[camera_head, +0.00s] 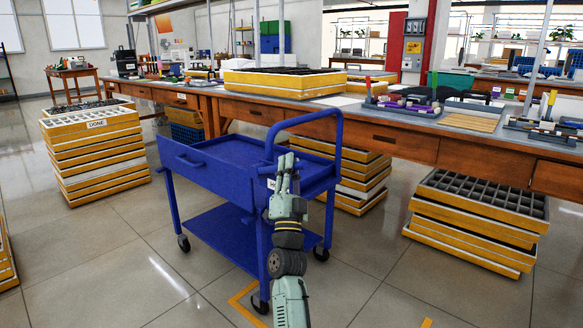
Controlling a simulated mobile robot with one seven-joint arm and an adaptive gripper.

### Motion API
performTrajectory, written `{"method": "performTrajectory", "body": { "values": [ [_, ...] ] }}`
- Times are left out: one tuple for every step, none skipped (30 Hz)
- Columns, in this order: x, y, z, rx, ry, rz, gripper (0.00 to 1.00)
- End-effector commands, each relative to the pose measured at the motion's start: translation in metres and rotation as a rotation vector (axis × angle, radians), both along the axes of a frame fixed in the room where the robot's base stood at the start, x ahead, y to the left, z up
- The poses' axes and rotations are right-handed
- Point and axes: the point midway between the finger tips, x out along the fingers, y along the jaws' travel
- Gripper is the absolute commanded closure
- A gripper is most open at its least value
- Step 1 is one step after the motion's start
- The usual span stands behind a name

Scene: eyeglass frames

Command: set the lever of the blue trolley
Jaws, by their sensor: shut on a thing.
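The blue trolley (225,178) stands on the tiled floor in the middle of the view, with an upper tray, a lower shelf, black casters and a tall looped push handle (339,150) at its right end. My gripper (286,162) reaches up from below to the trolley's near right corner, by a small white label (271,184). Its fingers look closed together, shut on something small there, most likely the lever. The lever itself is hidden by the fingers, so its setting cannot be seen. My arm covers part of that corner and its leg.
A long wooden workbench (405,140) runs behind the trolley. Stacked yellow trays (97,160) stand left, more stacks (475,225) stand right and under the bench. A yellow floor marking (243,298) lies near the front caster.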

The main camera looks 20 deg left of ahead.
Motion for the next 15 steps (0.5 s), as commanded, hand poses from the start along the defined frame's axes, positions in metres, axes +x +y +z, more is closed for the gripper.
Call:
{"method": "performTrajectory", "body": {
  "values": [
    [-0.0003,0.0014,-0.0004,-0.004,0.0,0.001,1.0],
    [-0.0004,0.0014,-0.0003,-0.004,0.0,0.001,1.0],
    [-0.0003,0.0015,-0.0003,-0.004,0.0,0.001,1.0],
    [-0.0003,0.0014,-0.0003,-0.004,0.0,0.001,0.82],
    [-0.0003,0.0015,-0.0003,-0.003,0.0,0.001,0.8],
    [-0.0004,0.0014,-0.0002,-0.003,0.0,0.001,0.77],
    [-0.0003,0.0013,-0.0002,-0.003,0.0,0.001,0.75],
    [-0.0003,0.0012,-0.0001,-0.002,0.0,0.001,0.73],
    [-0.0002,0.0011,-0.0001,-0.002,0.0,0.001,0.71],
    [-0.0002,0.001,0.0,-0.002,0.0,0.001,0.69],
    [-0.0001,0.0009,0.0,-0.002,0.0,0.001,0.67],
    [-0.0001,0.0007,0.0,-0.002,0.0,0.001,0.64],
    [-0.0001,0.0006,0.0,-0.002,0.0,0.001,0.62],
    [-0.0001,0.0006,0.0001,-0.002,0.0,0.001,0.62],
    [0.0,0.0004,0.0002,-0.001,0.0,0.0,0.62]
  ]
}}
